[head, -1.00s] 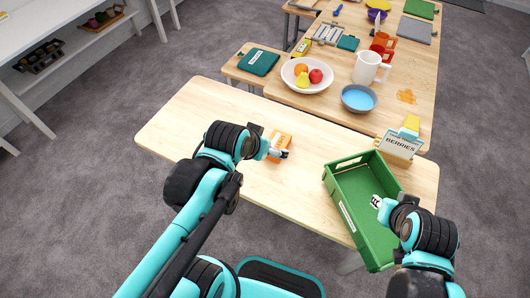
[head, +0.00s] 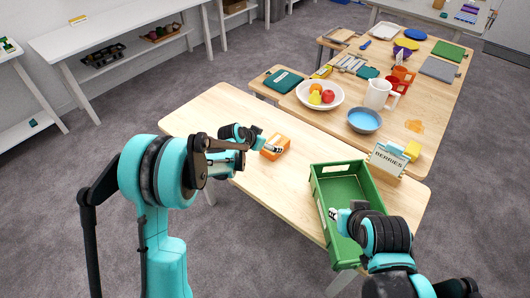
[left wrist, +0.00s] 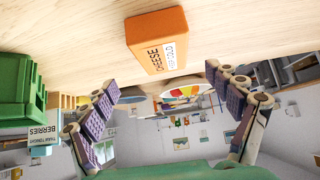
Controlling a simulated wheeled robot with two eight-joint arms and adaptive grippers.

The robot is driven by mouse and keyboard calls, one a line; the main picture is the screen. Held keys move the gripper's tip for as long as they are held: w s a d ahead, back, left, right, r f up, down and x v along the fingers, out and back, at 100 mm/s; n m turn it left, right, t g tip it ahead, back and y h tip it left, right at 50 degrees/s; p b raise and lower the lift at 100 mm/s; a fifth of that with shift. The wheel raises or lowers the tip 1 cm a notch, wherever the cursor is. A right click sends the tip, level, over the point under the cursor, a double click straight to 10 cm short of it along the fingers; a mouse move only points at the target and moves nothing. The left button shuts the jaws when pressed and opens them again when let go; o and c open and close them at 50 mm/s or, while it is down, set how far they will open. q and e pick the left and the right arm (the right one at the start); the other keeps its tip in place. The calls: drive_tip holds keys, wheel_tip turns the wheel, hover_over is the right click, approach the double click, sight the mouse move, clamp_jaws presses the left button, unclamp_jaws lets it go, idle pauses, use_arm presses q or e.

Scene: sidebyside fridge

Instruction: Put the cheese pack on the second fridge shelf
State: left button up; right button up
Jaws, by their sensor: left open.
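The orange cheese pack (head: 277,146) lies on the near wooden table. In the left wrist view the cheese pack (left wrist: 157,40) shows its "CHEESE KEEP COLD" label, just beyond the open fingers. My left gripper (head: 270,148) is right beside the pack in the head view and partly covers it. In the left wrist view its two fingers (left wrist: 160,85) are spread wide with nothing between them. My right gripper (head: 334,214) is at the near left wall of the green crate; its opening is too small to judge. No fridge or fridge shelf shows in these frames.
The green crate (head: 318,180) stands at the table's right, beside a "BERRIES" sign (head: 387,160). A blue bowl (head: 364,120), a fruit bowl (head: 305,98) and a white pitcher (head: 378,94) stand behind. The table's left part (head: 215,110) is clear.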

sight(275, 143)
use_arm(q)
drive_tip(key=b+x, duration=0.1)
drive_tip(key=x, duration=0.2)
drive_tip(key=shift+a+f, duration=0.1)
drive_tip(key=b+x, duration=0.2)
drive_tip(key=x, duration=0.3)
drive_tip(key=shift+w+a, duration=0.1)
drive_tip(key=shift+w, duration=0.1)
drive_tip(key=shift+r, duration=0.25)
drive_tip(key=c, duration=1.6)
